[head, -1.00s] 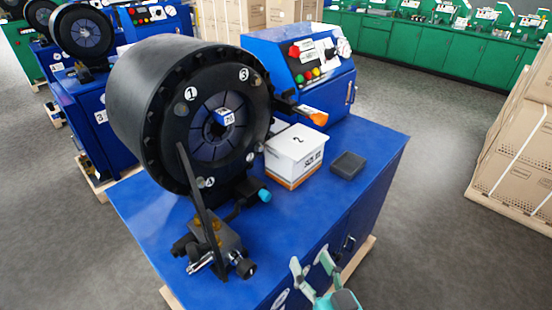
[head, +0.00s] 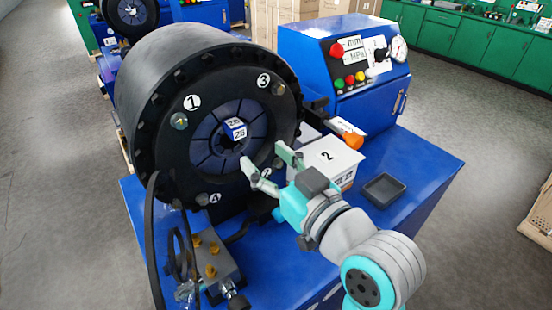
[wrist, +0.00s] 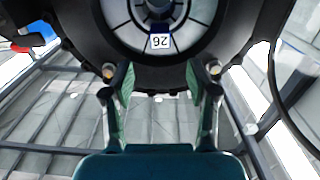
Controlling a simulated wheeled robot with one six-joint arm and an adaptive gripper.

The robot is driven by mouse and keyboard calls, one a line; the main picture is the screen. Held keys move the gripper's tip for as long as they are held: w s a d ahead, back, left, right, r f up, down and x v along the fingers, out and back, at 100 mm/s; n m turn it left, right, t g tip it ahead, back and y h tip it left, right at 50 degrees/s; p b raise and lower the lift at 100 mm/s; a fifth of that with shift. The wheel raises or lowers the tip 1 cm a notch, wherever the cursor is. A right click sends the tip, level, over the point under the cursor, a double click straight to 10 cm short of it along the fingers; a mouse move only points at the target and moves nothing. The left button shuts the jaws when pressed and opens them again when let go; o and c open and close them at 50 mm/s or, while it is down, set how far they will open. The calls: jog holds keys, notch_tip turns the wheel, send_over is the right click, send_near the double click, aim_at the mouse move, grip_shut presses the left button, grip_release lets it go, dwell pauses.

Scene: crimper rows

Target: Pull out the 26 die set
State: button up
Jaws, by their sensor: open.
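The 26 die set (head: 236,131) sits in the centre of the black round crimper head (head: 183,175). Its small blue and white label block reads 26. In the wrist view the label (wrist: 160,41) shows upside down at the top middle, with the die segments around it. My gripper (head: 262,168) is open and empty, in front of the lower right of the crimper face. In the wrist view its two fingers (wrist: 160,85) stand apart, below the label. They appear clear of the die set.
A white box marked 2 (head: 328,160) and a small dark tray (head: 382,190) stand on the blue bench (head: 430,157) at right. A control box (head: 345,75) with buttons and a gauge is behind. A valve block (head: 212,262) with hoses is below the head.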

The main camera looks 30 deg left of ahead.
aim_at(240, 133)
jog(key=shift+x, duration=5.15)
grip_shut()
jog(key=shift+r, duration=0.2)
jog(key=v, duration=0.9)
jog(key=shift+d, duration=0.25)
jog(key=shift+s, duration=0.15)
